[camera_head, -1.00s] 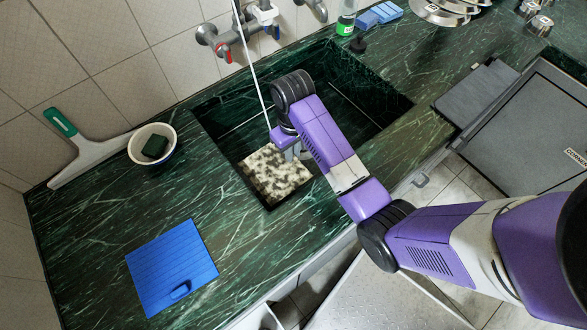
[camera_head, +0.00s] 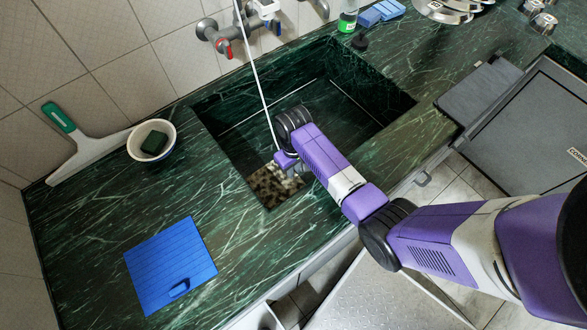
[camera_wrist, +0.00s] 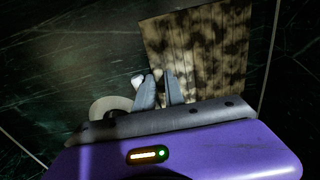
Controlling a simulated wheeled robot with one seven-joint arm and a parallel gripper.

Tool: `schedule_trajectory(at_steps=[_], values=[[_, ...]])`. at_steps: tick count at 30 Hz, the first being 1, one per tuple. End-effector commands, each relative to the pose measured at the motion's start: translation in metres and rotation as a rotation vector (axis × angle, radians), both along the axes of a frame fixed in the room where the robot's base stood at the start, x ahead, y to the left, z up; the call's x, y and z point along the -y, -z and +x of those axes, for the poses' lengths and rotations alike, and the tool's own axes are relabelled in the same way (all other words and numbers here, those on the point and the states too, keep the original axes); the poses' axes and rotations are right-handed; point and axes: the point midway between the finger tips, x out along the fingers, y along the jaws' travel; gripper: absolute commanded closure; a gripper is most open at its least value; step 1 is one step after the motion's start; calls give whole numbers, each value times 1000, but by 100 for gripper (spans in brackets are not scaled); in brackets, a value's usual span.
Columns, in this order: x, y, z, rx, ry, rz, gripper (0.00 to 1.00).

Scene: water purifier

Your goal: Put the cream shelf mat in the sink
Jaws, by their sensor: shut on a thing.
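The cream shelf mat (camera_head: 270,187), mottled with dark patches, is inside the dark green marble sink (camera_head: 350,105), near its left front corner. My gripper (camera_head: 298,170) is down in the sink at the mat's right edge, partly hidden by my arm. In the wrist view, the fingers (camera_wrist: 158,85) are closed together at the edge of the mat (camera_wrist: 205,50), which extends beyond them. Whether the mat touches the sink floor is hard to tell.
Taps (camera_head: 225,35) and a thin white hose (camera_head: 262,90) stand behind the sink. A blue mat (camera_head: 165,250), a bowl (camera_head: 132,143) with a dark sponge, and a squeegee (camera_head: 85,150) lie left. A grey mat (camera_head: 480,90) lies right.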

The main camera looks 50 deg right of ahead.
Motion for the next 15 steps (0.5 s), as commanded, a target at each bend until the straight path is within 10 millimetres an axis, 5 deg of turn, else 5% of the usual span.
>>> schedule_trajectory(at_steps=[6, 8, 15], values=[[0, 3, 0, 0, 0, 0, 100], [0, 3, 0, 0, 0, 0, 78], [0, 2, 0, 0, 0, 0, 77]])
